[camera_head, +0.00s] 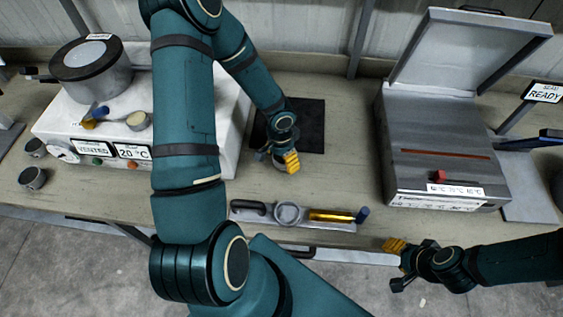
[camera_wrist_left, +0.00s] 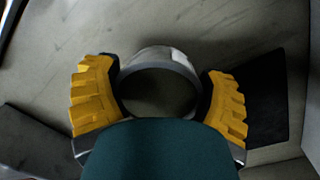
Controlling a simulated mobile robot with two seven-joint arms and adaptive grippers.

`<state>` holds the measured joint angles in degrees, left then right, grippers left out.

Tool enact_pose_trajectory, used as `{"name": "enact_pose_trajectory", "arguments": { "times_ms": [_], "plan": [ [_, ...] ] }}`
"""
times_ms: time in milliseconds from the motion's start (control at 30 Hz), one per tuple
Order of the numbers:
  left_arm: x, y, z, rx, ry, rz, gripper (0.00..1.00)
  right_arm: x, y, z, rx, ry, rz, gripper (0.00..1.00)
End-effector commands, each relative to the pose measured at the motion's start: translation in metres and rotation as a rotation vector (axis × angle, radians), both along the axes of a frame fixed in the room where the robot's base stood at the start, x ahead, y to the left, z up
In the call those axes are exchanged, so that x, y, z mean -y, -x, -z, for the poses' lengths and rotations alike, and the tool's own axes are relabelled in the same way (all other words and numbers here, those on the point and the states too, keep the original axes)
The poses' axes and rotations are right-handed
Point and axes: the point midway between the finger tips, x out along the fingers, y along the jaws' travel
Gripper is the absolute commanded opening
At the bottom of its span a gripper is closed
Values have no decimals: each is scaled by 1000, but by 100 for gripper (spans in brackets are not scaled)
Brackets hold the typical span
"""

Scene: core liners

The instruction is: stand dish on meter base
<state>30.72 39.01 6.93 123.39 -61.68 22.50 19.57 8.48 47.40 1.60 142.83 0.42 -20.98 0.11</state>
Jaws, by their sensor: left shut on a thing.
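A round grey dish (camera_wrist_left: 158,60) with a pale rim and dark hollow shows in the left wrist view. My left gripper (camera_head: 286,162) is shut on it, with a yellow finger on each side of its wall. In the head view the gripper and wrist hide most of the dish, at the front edge of a black mat (camera_head: 305,126). Whether it touches the bench is unclear. I cannot tell for sure which thing is the meter base. A grey box instrument (camera_head: 435,150) with a raised lid stands at the right. My right gripper (camera_head: 397,262) is beyond the bench's front edge.
A white instrument (camera_head: 195,125) marked VENTED and 20 °C stands at the left, with two small dark cups beside it. A tray (camera_head: 260,220) with a handled tool, a ring and a gold cylinder lies along the front edge. A READY sign (camera_head: 543,92) stands at right.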

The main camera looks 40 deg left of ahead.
Motion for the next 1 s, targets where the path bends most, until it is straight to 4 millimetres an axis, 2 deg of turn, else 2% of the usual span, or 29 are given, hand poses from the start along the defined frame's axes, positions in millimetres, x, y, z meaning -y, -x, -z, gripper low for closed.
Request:
{"name": "enact_pose_trajectory", "arguments": {
  "times_ms": [33,167,600,633,667,1000],
  "plan": [
    [0,0,9,-2,1,0,34,0,0,3,0,0,0,47],
    [0,0,21,0,0,0,34,0,0,5,0,1,0,47],
    [0,0,25,1,0,-1,34,0,0,10,0,2,0,47],
    [0,0,24,0,0,-1,89,0,0,9,0,2,0,47],
    [0,0,24,0,0,-1,99,0,0,9,0,2,0,47],
    [0,0,22,0,0,-1,100,0,0,6,0,1,0,47]
  ]
}}
